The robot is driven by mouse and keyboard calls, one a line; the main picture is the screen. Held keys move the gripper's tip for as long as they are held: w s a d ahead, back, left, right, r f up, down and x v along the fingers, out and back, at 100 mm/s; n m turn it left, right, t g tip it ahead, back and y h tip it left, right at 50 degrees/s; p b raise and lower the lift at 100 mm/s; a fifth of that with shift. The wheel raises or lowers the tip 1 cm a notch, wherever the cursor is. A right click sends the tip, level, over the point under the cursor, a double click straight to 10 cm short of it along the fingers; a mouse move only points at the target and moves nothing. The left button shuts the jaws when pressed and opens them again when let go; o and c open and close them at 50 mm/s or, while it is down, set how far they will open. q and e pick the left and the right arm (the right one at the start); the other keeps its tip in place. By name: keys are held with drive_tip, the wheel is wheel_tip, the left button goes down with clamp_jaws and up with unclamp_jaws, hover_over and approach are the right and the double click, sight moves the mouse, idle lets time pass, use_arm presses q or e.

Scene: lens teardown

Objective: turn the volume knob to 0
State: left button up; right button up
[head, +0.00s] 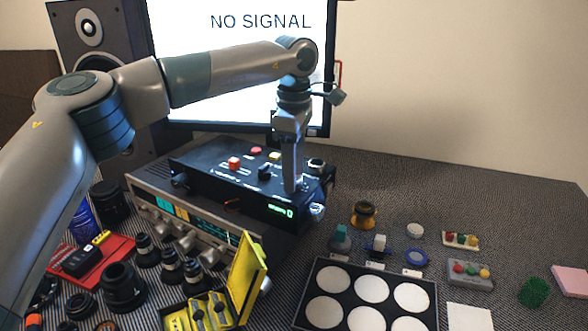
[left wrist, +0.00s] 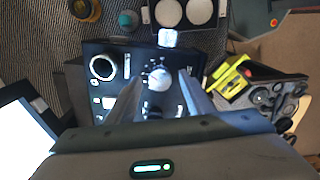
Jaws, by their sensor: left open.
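A black control box (head: 240,192) stands on top of a receiver, with a small lit green display (head: 281,211) on its front; the reading is too small to be sure of. In the left wrist view, a round silver knob (left wrist: 158,77) with tick marks around it sits on the box's top panel. Its label is not readable. My left gripper (head: 292,188) points down at this panel. It is open, with one finger on each side of the knob; contact cannot be told. In the head view the gripper hides the knob. My right gripper is not in view.
Another silver knob (head: 317,211) sticks out from the box's front right corner. The top also carries an orange-red switch (head: 234,162) and a dark ring (head: 316,165). A monitor (head: 235,70) stands behind. Lenses and a yellow case (head: 247,275) lie in front; small parts lie right.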

use_arm(q)
drive_tip(key=c, duration=1)
drive_tip(key=shift+c, duration=0.2)
